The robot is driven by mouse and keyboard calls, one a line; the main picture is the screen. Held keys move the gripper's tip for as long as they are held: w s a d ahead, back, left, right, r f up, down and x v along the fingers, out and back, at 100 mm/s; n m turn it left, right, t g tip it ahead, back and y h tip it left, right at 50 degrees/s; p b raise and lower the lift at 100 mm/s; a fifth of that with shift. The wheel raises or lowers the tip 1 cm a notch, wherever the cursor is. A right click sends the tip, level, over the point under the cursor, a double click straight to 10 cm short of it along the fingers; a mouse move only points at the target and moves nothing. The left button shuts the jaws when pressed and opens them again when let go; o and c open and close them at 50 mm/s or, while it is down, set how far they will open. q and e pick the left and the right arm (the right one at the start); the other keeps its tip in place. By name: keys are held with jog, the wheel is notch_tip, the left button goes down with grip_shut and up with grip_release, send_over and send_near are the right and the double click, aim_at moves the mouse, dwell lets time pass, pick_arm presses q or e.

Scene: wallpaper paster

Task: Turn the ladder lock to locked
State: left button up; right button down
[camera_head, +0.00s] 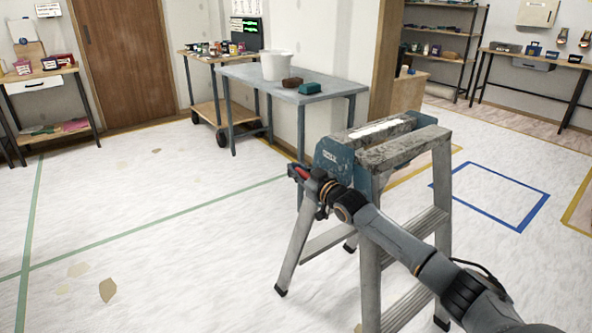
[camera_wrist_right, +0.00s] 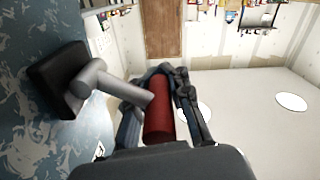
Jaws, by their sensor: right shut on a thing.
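The ladder (camera_head: 430,225) is a grey stepladder with a blue, worn head panel (camera_head: 338,162), standing right of centre in the head view. In the wrist view, the ladder lock is a grey bent lever (camera_wrist_right: 92,82) on a dark square base (camera_wrist_right: 52,80), fixed to the blue panel (camera_wrist_right: 30,135). The lever ends in a red handle (camera_wrist_right: 158,108). My right gripper (camera_head: 301,173) is at the left side of the ladder head. In the wrist view its fingers (camera_wrist_right: 172,85) are closed around the red handle. My left gripper is not in view.
A grey table (camera_head: 330,88) with a white bucket (camera_head: 280,66) stands behind the ladder. A wheeled cart (camera_head: 205,108) is beside it. Blue tape (camera_head: 520,228) marks a floor rectangle at right. The floor at left is mostly clear.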

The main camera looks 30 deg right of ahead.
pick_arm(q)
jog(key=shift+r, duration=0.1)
pick_arm(e)
jog(key=shift+a+f, duration=0.1)
jog(key=shift+f, duration=0.15)
notch_tip(320, 180, down, 6)
jog(key=n, duration=1.3)
jog(key=shift+f+n, duration=0.15)
jog(key=shift+n, duration=0.15)
